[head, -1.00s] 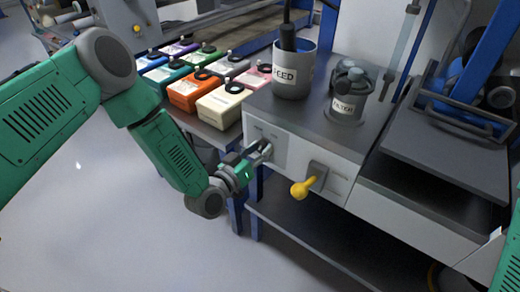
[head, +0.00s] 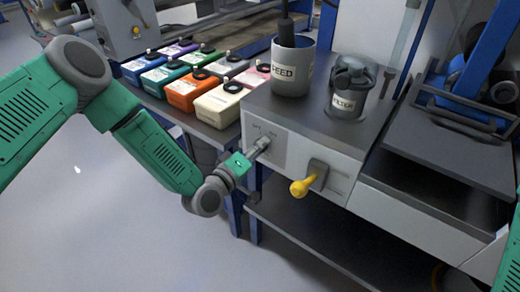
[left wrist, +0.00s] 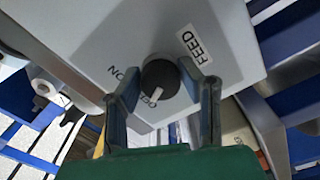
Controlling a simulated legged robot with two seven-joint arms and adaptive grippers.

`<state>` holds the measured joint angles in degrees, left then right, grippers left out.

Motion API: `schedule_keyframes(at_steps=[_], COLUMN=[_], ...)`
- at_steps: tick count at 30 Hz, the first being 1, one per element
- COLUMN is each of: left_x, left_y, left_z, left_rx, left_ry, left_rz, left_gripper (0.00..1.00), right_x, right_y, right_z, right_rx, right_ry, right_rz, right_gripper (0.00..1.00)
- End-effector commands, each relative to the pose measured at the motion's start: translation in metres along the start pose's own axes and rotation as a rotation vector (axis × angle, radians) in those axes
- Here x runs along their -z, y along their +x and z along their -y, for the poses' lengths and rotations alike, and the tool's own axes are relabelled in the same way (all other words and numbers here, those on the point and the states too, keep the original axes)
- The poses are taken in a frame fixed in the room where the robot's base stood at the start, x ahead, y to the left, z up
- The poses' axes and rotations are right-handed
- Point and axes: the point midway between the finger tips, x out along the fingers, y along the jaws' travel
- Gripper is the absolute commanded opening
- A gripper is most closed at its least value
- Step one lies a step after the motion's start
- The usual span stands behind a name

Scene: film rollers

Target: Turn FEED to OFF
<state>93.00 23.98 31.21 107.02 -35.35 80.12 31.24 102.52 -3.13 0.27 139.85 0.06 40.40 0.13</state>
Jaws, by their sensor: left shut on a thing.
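The FEED knob (left wrist: 160,78) is a dark round knob on the pale front panel (head: 283,152) of the machine. In the left wrist view its white pointer mark faces the OFF label (left wrist: 150,101), with ON to the upper left and the FEED label (left wrist: 201,45) at the upper right. My left gripper (head: 262,144) is at that panel, its two fingers (left wrist: 164,88) on either side of the knob and shut on it. In the head view the gripper hides the knob. My right gripper is not in view.
A yellow-handled lever (head: 304,186) sticks out of the same front, right of the gripper. On top stand a grey FEED-labelled cup (head: 291,78) and a FILTER-labelled canister (head: 346,100). Several coloured boxes (head: 189,88) stand behind left. The floor at left is clear.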

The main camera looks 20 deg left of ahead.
Motion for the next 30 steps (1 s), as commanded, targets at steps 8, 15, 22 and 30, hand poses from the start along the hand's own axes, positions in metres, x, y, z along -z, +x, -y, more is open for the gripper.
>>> schedule_keyframes(at_steps=[8,15,22,30], left_x=[0.0028,0.0029,0.0030,0.0015], left_y=[0.0004,0.0005,0.0005,-0.0002], left_z=[0.0022,0.0022,0.0025,0.0009], left_rx=[0.004,0.005,0.005,0.002], left_ry=[-0.069,-0.080,-0.079,-0.079], left_rz=[-0.007,-0.007,-0.007,-0.004], left_gripper=[0.04,0.04,0.36,0.53], right_x=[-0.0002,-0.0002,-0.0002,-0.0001], right_y=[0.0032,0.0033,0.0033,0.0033], right_z=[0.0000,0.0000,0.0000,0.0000], right_rx=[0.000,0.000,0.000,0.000], right_ry=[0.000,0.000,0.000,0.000], right_rz=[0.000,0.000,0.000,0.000], right_gripper=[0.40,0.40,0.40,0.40])
